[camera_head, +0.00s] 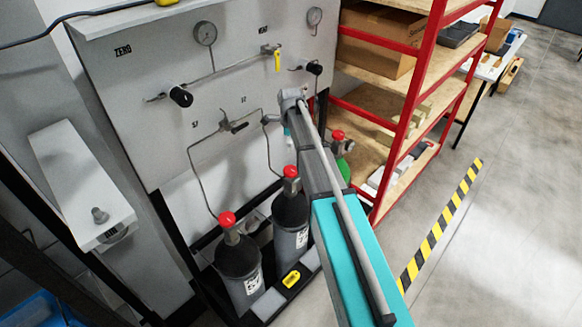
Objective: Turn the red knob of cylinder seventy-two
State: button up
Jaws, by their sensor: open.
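Three gas cylinders with red knobs stand below the grey panel. The front dark cylinder (238,262) has a red knob (227,219) on top. The middle dark cylinder (290,215) has another red knob (290,171). A third, green cylinder (344,168) with a red knob (338,136) is partly hidden behind my arm. The cylinder labels are too small to read, so I cannot tell which is seventy-two. My arm reaches up from the bottom right, its wrist end in front of the panel, right of the middle knob. My gripper's fingers are hidden behind the arm.
The panel (130,120) carries gauges (205,33), black knobs (180,96), valves and thin pipes running down near the cylinders. A yellow object (291,279) lies at the cylinders' base. A red shelf rack (408,110) stands right. Floor beyond the striped tape (440,228) is clear.

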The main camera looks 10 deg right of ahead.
aim_at(291, 169)
jog(key=shift+w+r+m, duration=0.1)
jog(key=shift+w+m, duration=0.15)
jog(key=shift+m, duration=0.05)
jog(key=shift+f, duration=0.2)
notch_tip(291, 169, down, 13)
jog(key=b, duration=1.3)
jog(key=shift+f+b, duration=0.2)
jog(key=shift+b, duration=0.2)
dwell(0.3)
jog(key=c, duration=0.9)
jog(key=shift+d, duration=0.15)
jog(key=shift+c, duration=0.2)
